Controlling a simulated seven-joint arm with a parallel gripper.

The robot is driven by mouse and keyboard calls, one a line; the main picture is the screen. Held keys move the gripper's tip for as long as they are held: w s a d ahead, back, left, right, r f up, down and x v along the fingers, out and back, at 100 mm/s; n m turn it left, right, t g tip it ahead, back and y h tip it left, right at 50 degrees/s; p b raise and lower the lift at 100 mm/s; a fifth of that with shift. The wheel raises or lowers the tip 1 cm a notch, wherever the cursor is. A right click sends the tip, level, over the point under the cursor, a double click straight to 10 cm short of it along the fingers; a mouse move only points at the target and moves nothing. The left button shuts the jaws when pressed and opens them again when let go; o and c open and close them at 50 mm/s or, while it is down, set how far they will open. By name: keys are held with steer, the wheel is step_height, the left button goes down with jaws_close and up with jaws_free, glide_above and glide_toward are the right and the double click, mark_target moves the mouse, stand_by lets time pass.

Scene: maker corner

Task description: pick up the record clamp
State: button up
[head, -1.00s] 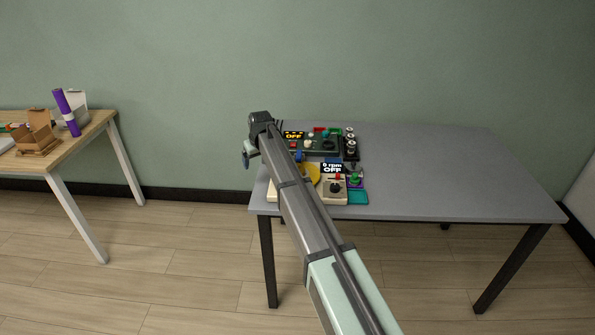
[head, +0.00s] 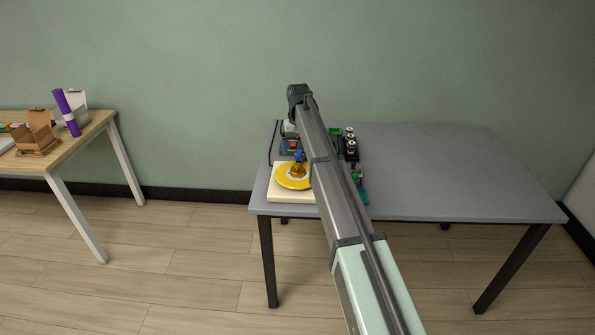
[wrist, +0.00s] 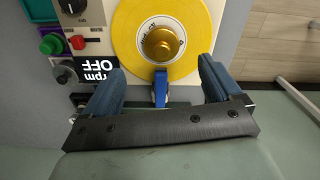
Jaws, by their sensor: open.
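The record clamp (wrist: 161,44) is a gold, stepped round knob at the centre of a yellow record (wrist: 127,38) in the wrist view. In the head view the clamp (head: 298,171) shows small, just below the blue parts at my gripper's end. The record lies on a pale turntable base (head: 283,195). My gripper (wrist: 160,68) is open and empty. Its two blue-grey fingers sit to either side of the clamp in the picture, with the clamp a little beyond the tips. No contact with it shows.
A blue piece (wrist: 160,88) stands at the record's near edge, between the fingers in the wrist view. A control panel with an rpm display (wrist: 83,74) and knobs is close to the left finger. The grey table (head: 450,170) is clear on its right side.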

mark_target(298, 164)
steer(key=shift+a+f, duration=0.15)
steer(key=shift+f, duration=3.85)
steer(key=c, duration=1.3)
